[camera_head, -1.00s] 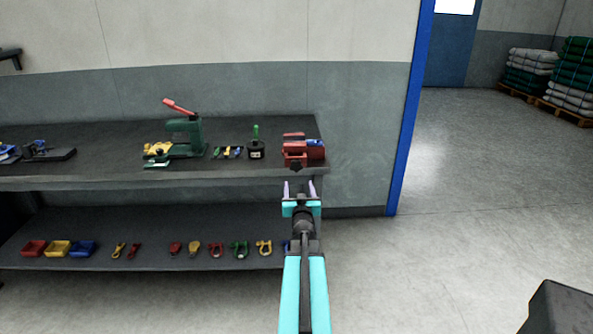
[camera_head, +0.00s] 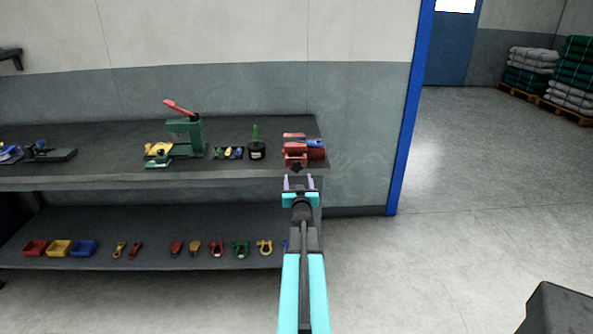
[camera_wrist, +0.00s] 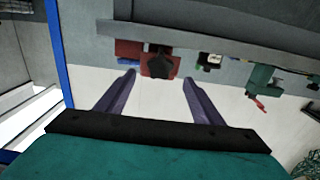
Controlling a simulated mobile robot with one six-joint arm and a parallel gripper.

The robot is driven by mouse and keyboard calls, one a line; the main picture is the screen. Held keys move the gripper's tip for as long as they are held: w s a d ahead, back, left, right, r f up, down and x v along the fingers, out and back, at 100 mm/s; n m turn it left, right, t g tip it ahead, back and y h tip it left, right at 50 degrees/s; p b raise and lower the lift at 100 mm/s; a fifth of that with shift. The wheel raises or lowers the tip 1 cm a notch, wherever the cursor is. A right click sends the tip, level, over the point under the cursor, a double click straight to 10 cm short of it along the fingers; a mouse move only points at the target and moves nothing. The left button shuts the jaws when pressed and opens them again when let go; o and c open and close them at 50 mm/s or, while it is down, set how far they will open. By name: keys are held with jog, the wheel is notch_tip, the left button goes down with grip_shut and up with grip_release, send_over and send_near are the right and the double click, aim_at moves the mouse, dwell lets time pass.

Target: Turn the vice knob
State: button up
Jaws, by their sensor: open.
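The red vice (camera_head: 304,152) sits at the right end of the dark workbench top. Its dark star-shaped knob (camera_head: 297,168) faces me at the bench's front edge. In the wrist view, which appears upside down, the knob (camera_wrist: 160,60) lies in front of the red vice body (camera_wrist: 157,72), between and beyond the fingertips. My gripper (camera_head: 299,180) is open and empty, just short of the knob. Its two purple fingers (camera_wrist: 158,78) are spread wide, and I see no contact with the knob.
The workbench (camera_head: 80,176) also holds a green press with a red lever (camera_head: 184,130) and a black pot with a green handle (camera_head: 257,148). A lower shelf (camera_head: 150,259) carries bins and shackles.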

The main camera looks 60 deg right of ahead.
aim_at(297, 168)
jog(key=shift+p+x, duration=1)
jog(key=shift+x, duration=3.05)
jog(key=c, duration=1)
jog(key=shift+m, duration=0.4)
jog(key=m+p, duration=0.1)
jog(key=m, duration=0.8)
jog(key=shift+m+p, duration=0.3)
jog(key=shift+p, duration=0.05)
jog(key=shift+f+m+p, duration=0.1)
jog(key=shift+m+p, duration=0.2)
jog(key=shift+m, duration=1.2)
